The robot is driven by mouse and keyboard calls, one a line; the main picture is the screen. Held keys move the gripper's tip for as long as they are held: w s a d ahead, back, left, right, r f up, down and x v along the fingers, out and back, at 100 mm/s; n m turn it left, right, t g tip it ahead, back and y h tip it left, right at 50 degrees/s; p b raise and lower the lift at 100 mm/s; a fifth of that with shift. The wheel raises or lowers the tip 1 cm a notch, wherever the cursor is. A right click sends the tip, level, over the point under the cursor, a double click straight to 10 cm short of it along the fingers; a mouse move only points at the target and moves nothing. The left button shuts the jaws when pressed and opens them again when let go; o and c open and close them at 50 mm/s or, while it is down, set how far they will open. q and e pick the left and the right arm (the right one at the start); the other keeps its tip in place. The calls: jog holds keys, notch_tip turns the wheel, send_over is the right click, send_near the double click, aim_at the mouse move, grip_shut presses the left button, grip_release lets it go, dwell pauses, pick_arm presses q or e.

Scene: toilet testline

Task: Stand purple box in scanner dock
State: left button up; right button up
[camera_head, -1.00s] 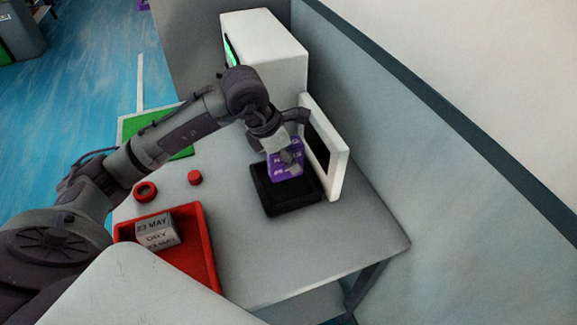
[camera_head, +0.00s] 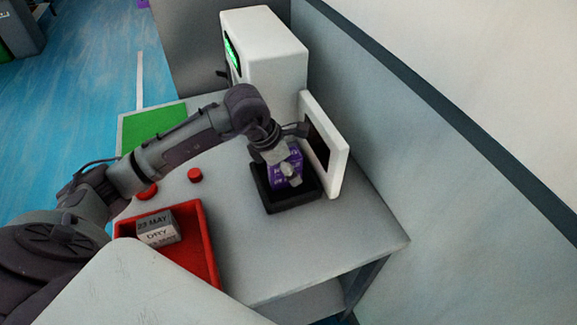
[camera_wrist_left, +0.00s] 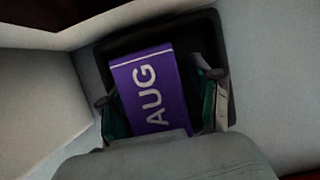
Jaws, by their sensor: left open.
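The purple box (camera_head: 295,160) stands in the black scanner dock (camera_head: 278,208), a low tray beside the upright white panel. The wrist view shows its purple face (camera_wrist_left: 150,90) marked AUG, inside the dark dock rim (camera_wrist_left: 225,60). My left gripper (camera_head: 287,176) is over the dock, with its fingers on either side of the box. In the wrist view the left gripper (camera_wrist_left: 160,108) is open, with a gap between the right finger and the box. The lower part of the box is hidden. My right gripper is not in view.
The white panel with a dark screen (camera_head: 338,160) stands close beside the dock. A white machine (camera_head: 270,50) is behind. A red tray (camera_head: 208,235) holds a grey box (camera_head: 157,229). A red button (camera_head: 195,175) and a green mat (camera_head: 150,125) lie left.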

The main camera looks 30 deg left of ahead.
pick_arm(q)
jog(key=v, duration=1.2)
jog(key=shift+r, duration=0.1)
dwell(0.9)
